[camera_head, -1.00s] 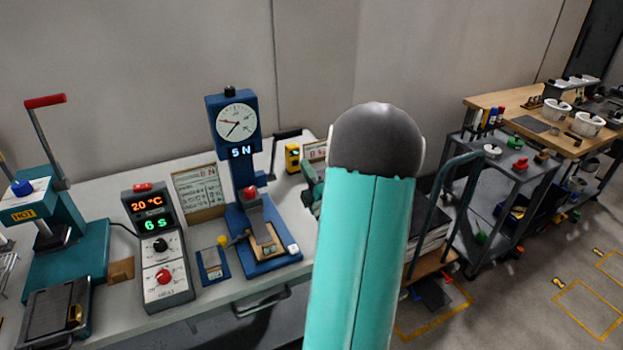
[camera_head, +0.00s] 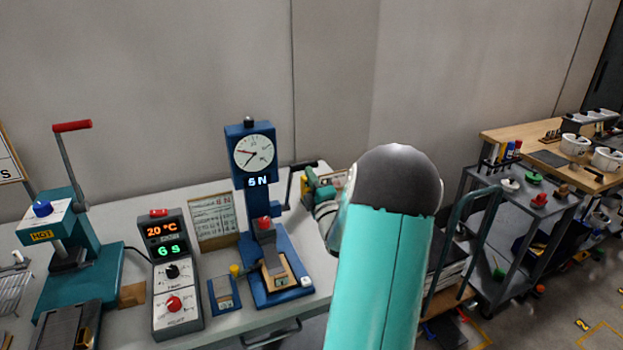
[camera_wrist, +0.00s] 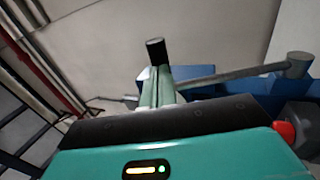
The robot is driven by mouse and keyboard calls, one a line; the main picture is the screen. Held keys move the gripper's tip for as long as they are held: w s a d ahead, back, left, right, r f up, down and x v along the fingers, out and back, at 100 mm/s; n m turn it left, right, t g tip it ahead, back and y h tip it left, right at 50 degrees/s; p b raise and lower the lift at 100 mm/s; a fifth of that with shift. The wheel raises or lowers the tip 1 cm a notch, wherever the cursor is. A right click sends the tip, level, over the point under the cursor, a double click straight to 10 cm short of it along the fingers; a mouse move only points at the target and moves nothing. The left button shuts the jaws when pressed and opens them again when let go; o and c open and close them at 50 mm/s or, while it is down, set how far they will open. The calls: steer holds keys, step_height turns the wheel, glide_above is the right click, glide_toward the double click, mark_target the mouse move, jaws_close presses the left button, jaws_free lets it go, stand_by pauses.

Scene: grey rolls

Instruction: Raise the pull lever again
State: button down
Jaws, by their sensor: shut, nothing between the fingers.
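The blue pull tester (camera_head: 250,150) stands on the bench, with a round dial and a "5 N" readout. Its pull lever (camera_head: 291,184) rises at its right side and has a dark handle across the top. In the wrist view, a grey bar that looks like the lever's arm (camera_wrist: 232,75) runs in front of blue parts. My gripper's green fingers (camera_wrist: 158,88) are shut and overlap the bar's left end. A dark cylinder (camera_wrist: 156,48) shows just above them; I cannot tell whether they touch. In the head view my gripper (camera_head: 322,200) is partly hidden by my arm, right of the lever.
A teal hot press (camera_head: 70,245) with a red-handled lever stands at the left. A grey control box (camera_head: 174,275) shows "20 °C". A small blue block (camera_head: 224,294) lies beside the tester. A grey cart (camera_head: 515,220) and a wooden bench (camera_head: 535,135) stand at the right.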

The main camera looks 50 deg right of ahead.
steer(key=w+d+r+g+y, duration=0.2)
steer(key=w+d+r+g, duration=0.2)
steer(key=w, duration=0.5)
steer(key=shift+w+d+g+y, duration=0.3)
steer(key=shift+w+d+y, duration=0.1)
steer(key=shift+d, duration=0.45)
steer(key=shift+w, duration=0.1)
steer(key=shift+a, duration=0.1)
